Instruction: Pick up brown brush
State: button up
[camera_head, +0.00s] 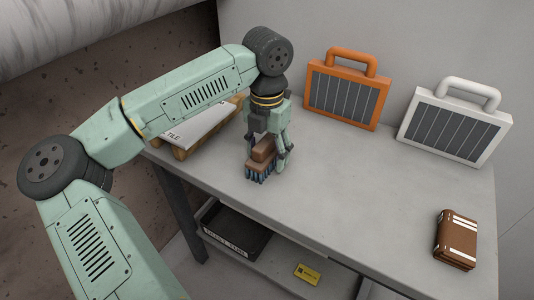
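The brown brush (261,156) has a brown body with a raised block on top and blue bristles pointing down. It is upright near the left part of the grey stone slab (345,195). My gripper (267,157) points down over the brush, with one finger on its left and one on its right. The right finger is close to the brush's side. I cannot tell whether the fingers press on the brush, or whether the bristles touch the slab.
An orange case (347,91) and a white case (454,124) stand at the back. A brown striped case (456,239) lies at the right. A dark bin (228,235) and a yellow card (307,273) are below. The slab's middle is clear.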

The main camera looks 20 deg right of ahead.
aim_at(267, 139)
jog(key=c, duration=1.2)
jog(key=shift+o, duration=0.2)
jog(key=shift+r, duration=0.1)
jog(key=shift+r, duration=0.45)
notch_tip(267, 139, up, 2)
jog(key=shift+r+b, duration=0.1)
jog(key=shift+b, duration=0.55)
jog(key=s+d+b, duration=0.1)
jog(key=s+d, duration=0.1)
jog(key=s, duration=0.3)
jog(key=s+d+r+b, duration=0.1)
jog(key=s, duration=0.4)
jog(key=s+d+b, duration=0.1)
jog(key=s+d, duration=0.1)
jog(key=s, duration=0.3)
jog(key=shift+d+r+b, duration=0.35)
jog(key=shift+r+b, duration=0.05)
jog(key=o, duration=0.7)
jog(key=c, duration=0.5)
